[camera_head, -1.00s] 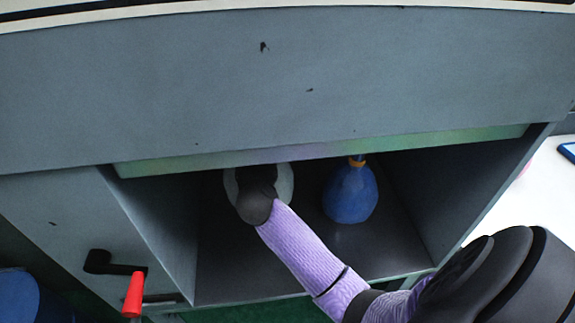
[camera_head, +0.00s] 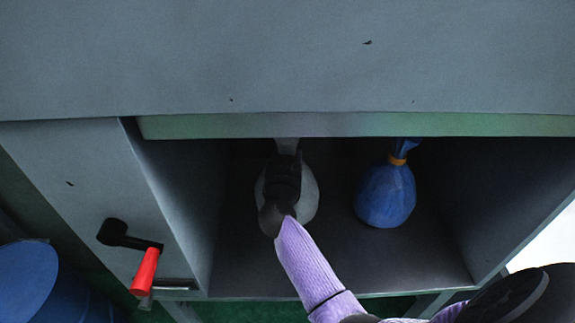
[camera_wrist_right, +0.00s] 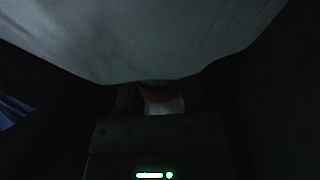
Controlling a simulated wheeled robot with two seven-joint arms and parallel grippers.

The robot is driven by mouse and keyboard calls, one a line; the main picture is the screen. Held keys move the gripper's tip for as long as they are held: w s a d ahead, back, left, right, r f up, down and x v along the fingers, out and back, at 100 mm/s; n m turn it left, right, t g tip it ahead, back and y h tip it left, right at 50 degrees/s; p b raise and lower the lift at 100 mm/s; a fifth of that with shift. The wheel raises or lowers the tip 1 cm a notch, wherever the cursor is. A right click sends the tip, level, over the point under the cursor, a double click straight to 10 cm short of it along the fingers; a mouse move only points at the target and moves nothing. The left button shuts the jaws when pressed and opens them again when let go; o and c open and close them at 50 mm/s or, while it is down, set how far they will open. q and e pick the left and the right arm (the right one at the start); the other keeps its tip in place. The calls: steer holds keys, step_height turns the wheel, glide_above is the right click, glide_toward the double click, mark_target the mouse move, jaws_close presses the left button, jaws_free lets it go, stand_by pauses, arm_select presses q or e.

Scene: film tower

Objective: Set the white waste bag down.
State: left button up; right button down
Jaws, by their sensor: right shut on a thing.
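The white waste bag (camera_head: 309,195) is inside the open compartment of the grey cabinet, mostly hidden behind my right gripper (camera_head: 287,160). A pale tuft of its neck shows above the gripper. My right gripper is shut on the bag's neck. In the right wrist view the bag (camera_wrist_right: 150,45) fills the upper part, dark and dim, with a pale piece of neck at the jaws. I cannot tell whether the bag's bottom touches the compartment floor (camera_head: 335,255). My left gripper is not in view.
A blue bag (camera_head: 386,197) with an orange tie stands on the compartment floor to the right, apart from the white bag. The compartment's side walls and upper front edge (camera_head: 350,125) are close around. A red-handled crank (camera_head: 146,270) and a blue drum (camera_head: 30,285) are at left.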

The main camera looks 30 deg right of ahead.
steer(key=shift+r, duration=0.15)
steer(key=shift+c, duration=0.8)
jaws_free()
steer(key=shift+s+r, duration=0.1)
steer(key=p+v, duration=0.6)
steer(key=v, duration=0.6)
